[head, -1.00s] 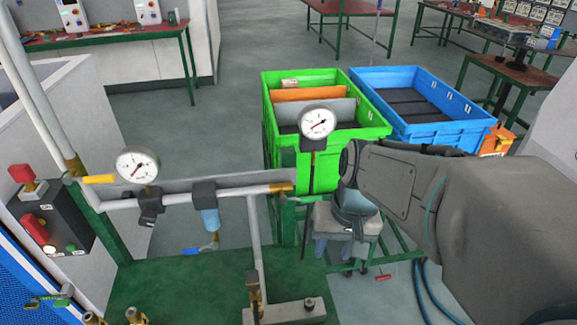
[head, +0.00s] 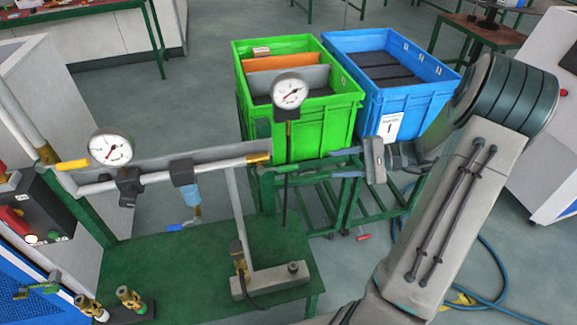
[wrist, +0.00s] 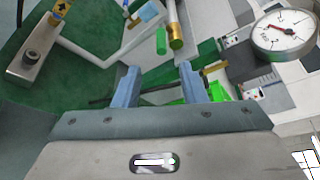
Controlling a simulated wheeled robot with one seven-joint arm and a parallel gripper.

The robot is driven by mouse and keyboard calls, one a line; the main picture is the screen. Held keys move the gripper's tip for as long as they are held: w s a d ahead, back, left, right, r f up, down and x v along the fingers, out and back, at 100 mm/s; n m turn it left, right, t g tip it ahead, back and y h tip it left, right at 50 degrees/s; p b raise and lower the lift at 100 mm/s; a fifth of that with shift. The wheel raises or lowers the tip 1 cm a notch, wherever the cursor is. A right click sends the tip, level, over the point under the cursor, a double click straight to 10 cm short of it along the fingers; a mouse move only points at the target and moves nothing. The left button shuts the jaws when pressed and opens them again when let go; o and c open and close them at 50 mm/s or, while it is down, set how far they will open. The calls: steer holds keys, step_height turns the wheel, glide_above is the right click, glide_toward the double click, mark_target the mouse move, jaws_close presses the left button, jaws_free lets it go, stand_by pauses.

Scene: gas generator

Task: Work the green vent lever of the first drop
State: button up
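My gripper (head: 336,163) is on the right of the pipe rig in the head view, with its fingers toward the pipe end. In the wrist view my gripper (wrist: 158,88) is open, with no object clearly held between its blue fingers. A short green piece (wrist: 160,40) lies beside the brass pipe end (wrist: 176,42), beyond the fingertips; it may be the vent lever, but I cannot tell for sure. The brass end also shows in the head view (head: 258,158), left of my gripper.
A gauge (head: 290,90) on a thin dark stem stands close to my gripper. Another gauge (head: 110,147) is further left. A green crate (head: 350,120) and a blue crate (head: 425,110) stand behind. The green bench (head: 150,270) lies below the pipes.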

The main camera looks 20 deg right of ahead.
mark_target(295, 167)
steer(key=p+x, duration=0.2)
steer(key=x, duration=1.1)
steer(key=shift+w+a, duration=0.15)
steer(key=shift+a, duration=0.15)
jaws_close()
